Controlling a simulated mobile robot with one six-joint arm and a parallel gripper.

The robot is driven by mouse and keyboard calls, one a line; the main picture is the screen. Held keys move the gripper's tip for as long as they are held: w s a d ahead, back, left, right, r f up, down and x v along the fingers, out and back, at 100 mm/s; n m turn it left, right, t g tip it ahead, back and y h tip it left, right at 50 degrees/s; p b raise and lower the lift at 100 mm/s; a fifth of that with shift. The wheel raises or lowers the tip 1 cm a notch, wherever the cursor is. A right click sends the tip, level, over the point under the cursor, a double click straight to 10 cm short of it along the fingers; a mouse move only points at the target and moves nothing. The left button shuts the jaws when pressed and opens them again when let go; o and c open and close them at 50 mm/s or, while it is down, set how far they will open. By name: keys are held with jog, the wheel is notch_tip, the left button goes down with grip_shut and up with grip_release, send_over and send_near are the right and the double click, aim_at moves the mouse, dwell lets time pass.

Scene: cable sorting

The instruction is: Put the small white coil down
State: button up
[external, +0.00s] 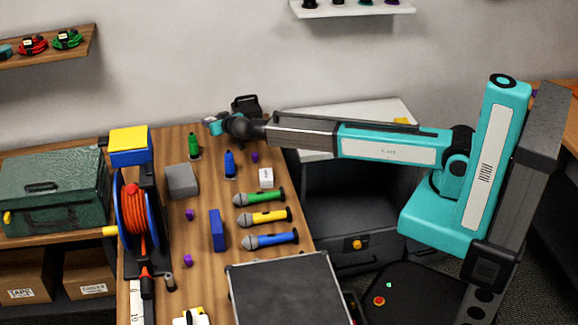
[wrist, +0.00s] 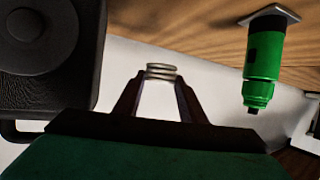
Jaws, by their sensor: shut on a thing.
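The small white coil (wrist: 161,72) shows in the wrist view as a few pale stacked rings between the fingertips. My gripper (wrist: 160,78) is shut on it, with one dark finger on each side. The wood table (wrist: 180,22) and a green bottle-like item (wrist: 264,62) appear beyond and to the right of the coil. In the external view my gripper (external: 214,126) is at the far end of the table, left of the arm's wrist and above the green item. The coil is too small to make out there.
A black box-like device (wrist: 48,50) is close on the left in the wrist view. The table (external: 205,270) also holds a blue bottle (external: 230,165), a grey box (external: 182,181), several microphones (external: 265,218), a red cable reel (external: 137,215) and a dark case (external: 285,290).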

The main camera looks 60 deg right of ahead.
aim_at(215, 142)
jog(key=shift+f, duration=1.3)
jog(key=shift+f+p, duration=0.75)
jog(key=shift+f, duration=1.1)
jog(key=shift+f, duration=0.15)
jog(key=o, duration=1.2)
jog(key=shift+r, duration=0.2)
